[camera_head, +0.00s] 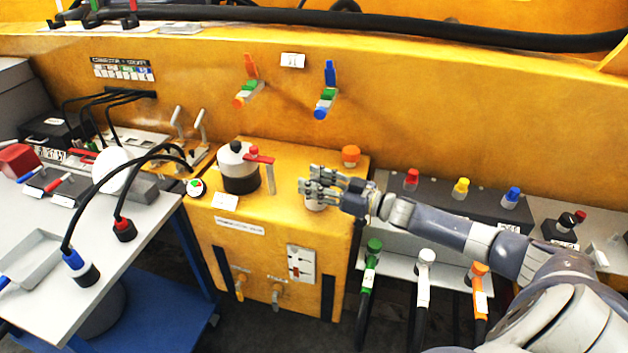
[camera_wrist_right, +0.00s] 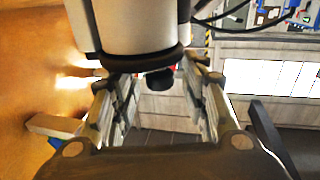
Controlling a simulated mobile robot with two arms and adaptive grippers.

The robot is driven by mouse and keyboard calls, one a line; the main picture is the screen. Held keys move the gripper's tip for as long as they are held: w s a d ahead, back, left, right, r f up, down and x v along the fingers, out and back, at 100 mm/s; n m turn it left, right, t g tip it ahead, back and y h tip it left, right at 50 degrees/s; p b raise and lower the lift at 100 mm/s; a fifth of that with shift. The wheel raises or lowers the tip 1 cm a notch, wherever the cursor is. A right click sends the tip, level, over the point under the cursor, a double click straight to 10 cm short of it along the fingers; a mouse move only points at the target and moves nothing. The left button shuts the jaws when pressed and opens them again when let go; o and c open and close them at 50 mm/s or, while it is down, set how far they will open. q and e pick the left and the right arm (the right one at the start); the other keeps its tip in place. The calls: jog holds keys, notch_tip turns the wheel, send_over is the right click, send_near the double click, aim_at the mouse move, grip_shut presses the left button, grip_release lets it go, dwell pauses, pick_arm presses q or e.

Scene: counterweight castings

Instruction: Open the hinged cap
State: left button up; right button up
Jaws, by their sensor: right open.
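My right gripper (camera_head: 322,187) reaches in from the right over the top of the yellow cabinet, its fingers spread. A short pale cylinder (camera_head: 316,203) stands on the cabinet top just below the fingers, and the gripper hides its upper part. In the right wrist view a large pale grey cylinder (camera_wrist_right: 140,28) with a dark rim and a small black tab (camera_wrist_right: 160,79) shows between the open fingers (camera_wrist_right: 158,95). It is probably the capped neck, but I cannot make out its hinge or whether a finger touches it. My left gripper is not in view.
The yellow cabinet (camera_head: 285,232) also bears a black-and-white pot (camera_head: 238,172) with a red lever (camera_head: 259,159) and an orange knob (camera_head: 351,155) behind the gripper. Coloured connectors hang from the yellow wall above. A grey table (camera_head: 130,262) stands at left.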

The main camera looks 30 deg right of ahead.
grip_shut()
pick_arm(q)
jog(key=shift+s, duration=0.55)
